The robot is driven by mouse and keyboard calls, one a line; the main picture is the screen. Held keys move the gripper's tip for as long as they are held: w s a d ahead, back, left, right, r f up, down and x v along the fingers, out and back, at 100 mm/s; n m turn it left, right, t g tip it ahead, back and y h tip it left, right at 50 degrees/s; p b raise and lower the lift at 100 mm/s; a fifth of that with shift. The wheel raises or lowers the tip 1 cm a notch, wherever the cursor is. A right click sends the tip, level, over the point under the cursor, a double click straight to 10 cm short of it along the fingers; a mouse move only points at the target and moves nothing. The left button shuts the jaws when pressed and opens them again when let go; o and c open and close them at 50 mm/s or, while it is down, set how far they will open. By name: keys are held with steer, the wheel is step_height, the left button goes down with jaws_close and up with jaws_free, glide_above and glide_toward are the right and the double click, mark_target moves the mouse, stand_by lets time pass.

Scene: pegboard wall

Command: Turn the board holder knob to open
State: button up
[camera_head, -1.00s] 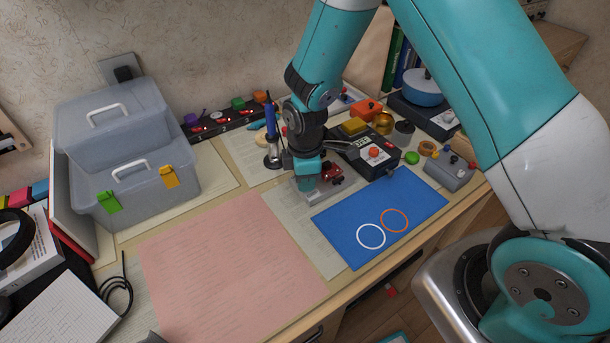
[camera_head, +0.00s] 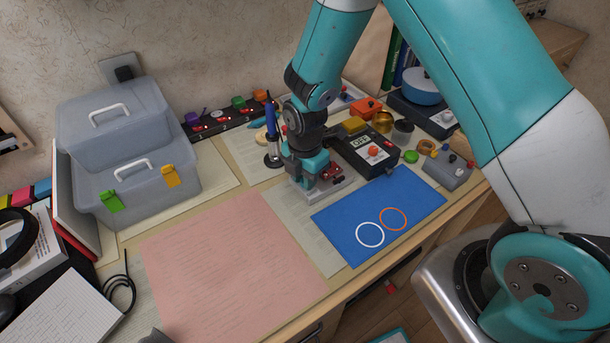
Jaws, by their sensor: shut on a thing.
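The board holder (camera_head: 325,190) is a small grey base with dark red parts, on the table left of the black box and behind the blue mat. My gripper (camera_head: 309,183) is down at its left side, pointing downward. It is shut on the board holder's knob, which is mostly hidden by the gripper and wrist. I cannot tell how far the knob is turned.
A black box with an "OFF" label (camera_head: 368,153) and a red knob stands close to the right of my gripper. A soldering iron stand (camera_head: 271,150) is close at left.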

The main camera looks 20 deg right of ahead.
steer(key=shift+w, duration=0.1)
stand_by(0.4)
steer(key=o, duration=0.9)
step_height(320, 180, up, 18)
steer(key=shift+f, duration=0.25)
